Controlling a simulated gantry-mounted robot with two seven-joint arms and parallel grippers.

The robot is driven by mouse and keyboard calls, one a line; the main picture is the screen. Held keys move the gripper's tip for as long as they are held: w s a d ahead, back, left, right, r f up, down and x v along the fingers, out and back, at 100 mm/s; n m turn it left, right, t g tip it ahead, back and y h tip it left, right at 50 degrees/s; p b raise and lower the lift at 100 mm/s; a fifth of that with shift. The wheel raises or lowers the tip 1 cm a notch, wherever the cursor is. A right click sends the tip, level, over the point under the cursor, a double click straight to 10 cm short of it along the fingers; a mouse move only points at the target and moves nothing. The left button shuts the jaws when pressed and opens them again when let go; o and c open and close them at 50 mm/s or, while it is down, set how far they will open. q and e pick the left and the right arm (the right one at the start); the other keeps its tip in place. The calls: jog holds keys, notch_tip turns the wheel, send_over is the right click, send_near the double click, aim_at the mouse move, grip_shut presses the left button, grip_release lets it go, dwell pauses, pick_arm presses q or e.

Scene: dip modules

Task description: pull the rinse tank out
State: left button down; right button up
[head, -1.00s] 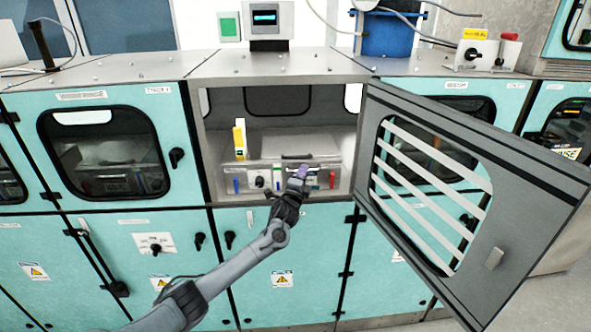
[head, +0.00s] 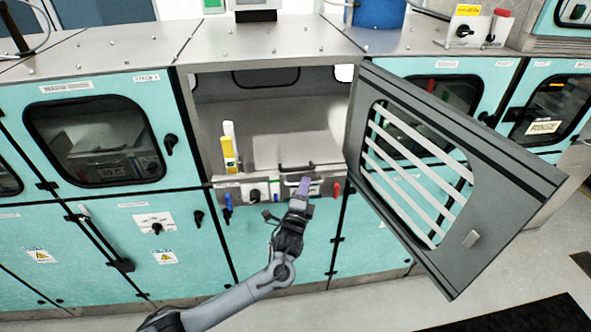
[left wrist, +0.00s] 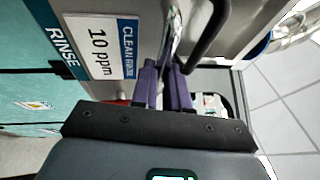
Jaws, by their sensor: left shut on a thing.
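The rinse tank (head: 265,155) is a grey, lidded box in the open cabinet bay. Its front panel (head: 232,187) carries a blue lever, a dark knob and a red lever, and stands forward of the bay's lower edge. In the left wrist view its front (left wrist: 140,12) bears a "RINSE" strip and a "10 ppm" label. My left gripper (head: 303,186), with purple fingers, is shut on the tank's metal front handle (left wrist: 173,32). The gripper partly hides the panel. A black handle (head: 297,165) sits on the lid. My right gripper is not in view.
The grey slatted door (head: 500,190) stands swung open to the right of the bay, close to my gripper. A yellow and white bottle-like item (head: 229,150) stands upright at the bay's left side. Teal cabinets flank the bay. Floor (head: 400,300) in front is open.

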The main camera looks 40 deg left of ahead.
pick_arm(q)
jog(key=shift+s+d+r+p, duration=0.2)
jog(key=shift+s+d+p, duration=0.6)
jog(key=shift+s+d, duration=0.5)
jog(key=shift+w+d, duration=0.1)
jog(key=shift+w, duration=0.05)
jog(key=c, duration=1.1)
grip_release()
jog(key=shift+f, duration=0.1)
jog(key=shift+f, duration=0.1)
jog(key=b+v, duration=0.1)
jog(key=v, duration=0.9)
jog(key=shift+s+d, duration=0.15)
jog(key=shift+s, duration=0.25)
